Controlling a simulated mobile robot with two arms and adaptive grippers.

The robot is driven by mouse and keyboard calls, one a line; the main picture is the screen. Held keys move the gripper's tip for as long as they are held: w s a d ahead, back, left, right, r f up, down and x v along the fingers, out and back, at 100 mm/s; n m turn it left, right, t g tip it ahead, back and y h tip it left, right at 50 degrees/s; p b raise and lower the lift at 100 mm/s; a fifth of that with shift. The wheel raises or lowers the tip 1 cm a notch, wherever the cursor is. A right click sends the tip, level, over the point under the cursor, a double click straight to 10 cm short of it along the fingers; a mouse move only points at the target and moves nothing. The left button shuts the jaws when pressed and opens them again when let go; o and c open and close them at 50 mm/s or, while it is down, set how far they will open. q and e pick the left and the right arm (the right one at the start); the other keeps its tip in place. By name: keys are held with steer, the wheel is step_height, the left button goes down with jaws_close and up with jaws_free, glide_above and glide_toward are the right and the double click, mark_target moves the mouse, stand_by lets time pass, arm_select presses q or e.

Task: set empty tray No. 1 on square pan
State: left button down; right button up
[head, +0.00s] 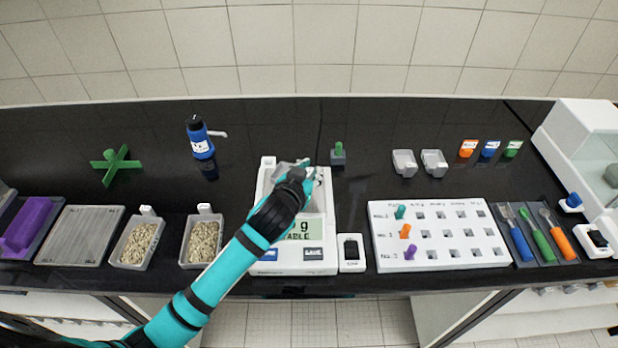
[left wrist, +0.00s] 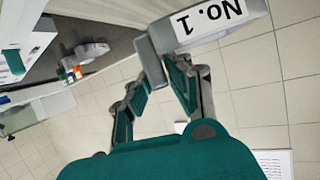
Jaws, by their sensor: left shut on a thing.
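My left gripper (head: 298,177) is shut on a small grey tray (head: 284,168) above the balance (head: 329,215). In the left wrist view the tray's white label reads "No. 1" (left wrist: 210,22), upside down, and my gripper's fingertips (left wrist: 168,62) meet at its grey end. The tray's inside is mostly hidden. The square pan (head: 266,190) of the balance lies beneath, largely covered by my gripper and forearm. I cannot tell whether the tray touches the pan. The balance display is partly covered. My right gripper is not in view.
Two gravel-filled trays (head: 138,243) (head: 203,241) stand left of the balance. Two empty grey trays (head: 404,162) (head: 434,163) stand at the back right. A white pegboard (head: 440,235) lies right of the balance. A blue bottle (head: 201,140) and green cross (head: 117,165) stand behind left.

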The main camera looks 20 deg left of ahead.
arm_select(q)
step_height(320, 180, down, 2)
steer(key=shift+s+f+p, duration=0.1)
steer(key=shift+f+p, duration=0.15)
steer(key=shift+p, duration=0.1)
steer(key=shift+f, duration=0.35)
steer(key=c, duration=1.2)
jaws_free()
steer(key=shift+c, duration=0.2)
steer(key=b+v, duration=0.2)
steer(key=v, duration=1)
